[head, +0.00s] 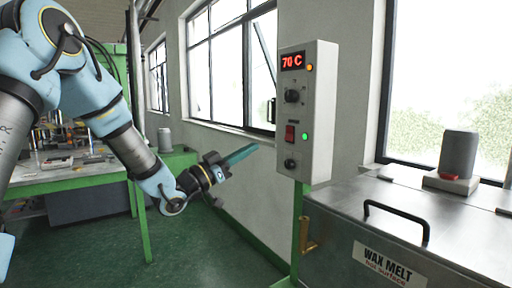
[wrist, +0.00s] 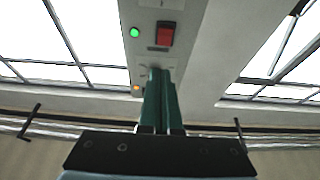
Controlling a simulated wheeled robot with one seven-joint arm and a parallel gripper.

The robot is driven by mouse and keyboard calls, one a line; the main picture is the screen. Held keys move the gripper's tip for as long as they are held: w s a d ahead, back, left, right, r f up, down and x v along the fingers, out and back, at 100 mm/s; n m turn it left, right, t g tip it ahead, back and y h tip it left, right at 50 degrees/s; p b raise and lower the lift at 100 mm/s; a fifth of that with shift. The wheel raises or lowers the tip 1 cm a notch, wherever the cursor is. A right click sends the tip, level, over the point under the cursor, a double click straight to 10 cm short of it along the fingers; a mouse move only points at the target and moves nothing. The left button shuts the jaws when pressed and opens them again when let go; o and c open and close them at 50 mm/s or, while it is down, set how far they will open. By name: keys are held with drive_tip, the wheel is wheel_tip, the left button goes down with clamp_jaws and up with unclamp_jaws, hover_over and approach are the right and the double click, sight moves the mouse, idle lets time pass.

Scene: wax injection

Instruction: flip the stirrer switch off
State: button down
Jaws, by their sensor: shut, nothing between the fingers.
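A grey control box (head: 318,110) on a green post carries a red rocker switch (head: 290,132), with a lit green lamp (head: 305,136) beside it. In the wrist view the red switch (wrist: 165,33) and green lamp (wrist: 134,32) show upside down above my fingertips. The lettering by the switch is too small to read. My gripper (head: 256,147) has long green fingers, shut and empty, pointing at the box from its left. In the head view the tips appear short of the box. In the wrist view the fingers (wrist: 160,73) cover part of the panel.
The box also has a 70 C display (head: 293,61), a lit orange lamp (head: 310,67) and two black knobs (head: 291,96). A steel wax melt tank (head: 400,215) with a black handle stands at right. A green workbench (head: 75,178) is behind my arm at left.

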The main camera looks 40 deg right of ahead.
sight(290, 136)
drive_tip(key=p+x, duration=0.1)
drive_tip(key=x, duration=0.2)
drive_tip(key=f+p+x, duration=0.1)
drive_tip(key=p+x, duration=0.1)
drive_tip(key=x, duration=0.1)
drive_tip(key=p+x, duration=0.2)
drive_tip(key=x, duration=0.2)
drive_tip(key=shift+d+f, duration=0.7)
drive_tip(key=shift+d, duration=0.15)
drive_tip(key=b, duration=0.2)
drive_tip(key=f+h+b, duration=0.1)
drive_tip(key=b, duration=0.1)
drive_tip(key=shift+s+d+f, duration=0.1)
drive_tip(key=shift+d+f, duration=0.15)
drive_tip(key=shift+d, duration=0.15)
drive_tip(key=shift+r+p, duration=0.4)
drive_tip(key=shift+r, duration=0.1)
drive_tip(key=shift+a, duration=0.1)
